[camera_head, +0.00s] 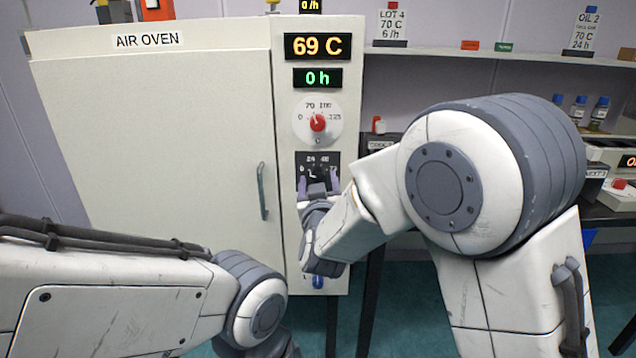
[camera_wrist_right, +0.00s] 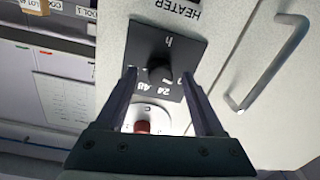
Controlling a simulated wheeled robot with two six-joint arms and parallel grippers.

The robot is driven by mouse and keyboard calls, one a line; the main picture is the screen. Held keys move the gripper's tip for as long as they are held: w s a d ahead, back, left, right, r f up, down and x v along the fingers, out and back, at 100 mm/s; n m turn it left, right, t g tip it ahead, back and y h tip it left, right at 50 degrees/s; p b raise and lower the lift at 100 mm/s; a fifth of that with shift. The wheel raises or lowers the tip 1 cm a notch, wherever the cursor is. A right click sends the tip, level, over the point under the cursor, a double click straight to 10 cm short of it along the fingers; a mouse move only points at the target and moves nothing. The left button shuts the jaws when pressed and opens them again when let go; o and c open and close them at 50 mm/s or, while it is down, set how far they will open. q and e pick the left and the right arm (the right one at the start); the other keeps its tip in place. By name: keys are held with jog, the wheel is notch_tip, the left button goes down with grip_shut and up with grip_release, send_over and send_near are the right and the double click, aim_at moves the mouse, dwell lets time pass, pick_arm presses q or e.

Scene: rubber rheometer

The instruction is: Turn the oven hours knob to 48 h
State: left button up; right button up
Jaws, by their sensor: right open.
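The air oven (camera_head: 160,90) has a black hours dial plate (camera_head: 333,157) on its right-hand panel, below a red temperature knob (camera_head: 318,122). The green display (camera_head: 318,78) reads 0 h. The black hours knob (camera_wrist_right: 159,73) shows in the right wrist view, on the plate (camera_wrist_right: 190,50) marked 24 and 48. My right gripper (camera_head: 318,184) is open at this dial. In the right wrist view its fingers (camera_wrist_right: 158,78) stand on either side of the knob, with gaps; I cannot tell whether the tips reach its depth. My left gripper is out of view.
The oven door handle (camera_head: 262,191) is left of the dial. The red knob shows between the fingers in the right wrist view (camera_wrist_right: 142,127).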

grip_shut()
jog(key=m+b, duration=0.4)
jog(key=shift+f+m+b, duration=0.25)
jog(key=shift+m+b, duration=0.05)
jog(key=m+b, duration=0.5)
jog(key=shift+a+m, duration=0.1)
jog(key=shift+m, duration=0.2)
jog(key=m+b, duration=0.4)
jog(key=m, duration=0.1)
jog(key=shift+m+b, duration=0.3)
jog(key=shift+b, duration=0.05)
jog(key=shift+r+m+h+b, duration=0.15)
jog(key=shift+m+h+b, duration=0.15)
jog(key=shift+m+b, duration=1.6)
jog(key=shift+m+p, duration=0.3)
jog(key=shift+m, duration=0.2)
